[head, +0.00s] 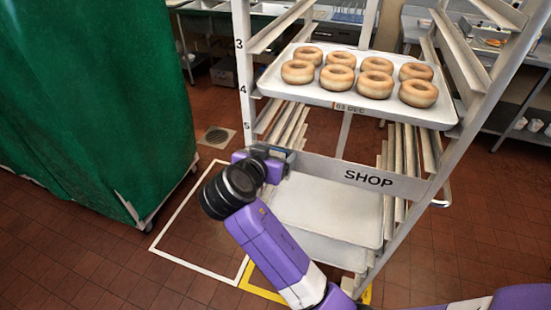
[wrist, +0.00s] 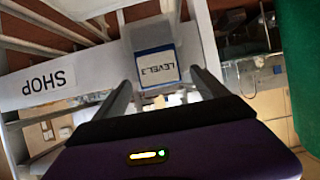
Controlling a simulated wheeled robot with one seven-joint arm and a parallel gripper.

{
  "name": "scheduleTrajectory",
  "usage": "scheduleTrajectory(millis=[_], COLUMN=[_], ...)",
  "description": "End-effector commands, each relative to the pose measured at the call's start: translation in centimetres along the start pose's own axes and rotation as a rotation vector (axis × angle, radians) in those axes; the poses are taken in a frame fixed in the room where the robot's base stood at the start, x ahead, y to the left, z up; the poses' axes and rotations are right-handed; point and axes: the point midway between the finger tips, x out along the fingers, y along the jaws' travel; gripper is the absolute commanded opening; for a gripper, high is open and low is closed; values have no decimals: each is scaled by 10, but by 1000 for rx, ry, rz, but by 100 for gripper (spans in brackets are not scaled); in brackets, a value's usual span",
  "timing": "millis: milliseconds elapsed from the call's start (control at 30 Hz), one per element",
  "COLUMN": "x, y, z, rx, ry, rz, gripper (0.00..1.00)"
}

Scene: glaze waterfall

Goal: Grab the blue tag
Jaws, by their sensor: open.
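My gripper (wrist: 161,82) is open, with one dark finger on each side of the tag's lower part in the picture. I cannot tell how far the fingertips are from it. In the head view my gripper (head: 284,160) is beside the rack's left front post, and the tag cannot be made out there.
The metal rack (head: 242,70) has a "SHOP" crossbar (head: 335,172), also in the wrist view (wrist: 40,84). A white tray (head: 290,93) of several doughnuts sits above my gripper. A green-covered rack (head: 100,100) stands left. Tiled floor (head: 180,205) lies open between them.

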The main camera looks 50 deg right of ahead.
Motion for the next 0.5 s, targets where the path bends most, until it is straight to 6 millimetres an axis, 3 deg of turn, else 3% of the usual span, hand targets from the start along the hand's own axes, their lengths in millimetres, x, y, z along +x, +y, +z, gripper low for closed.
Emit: scheduleTrajectory(millis=[233,500], x=[2,2], y=[0,0], z=[1,1], rx=[0,0], ry=[0,0], rz=[-1,-1], gripper=[84,33])
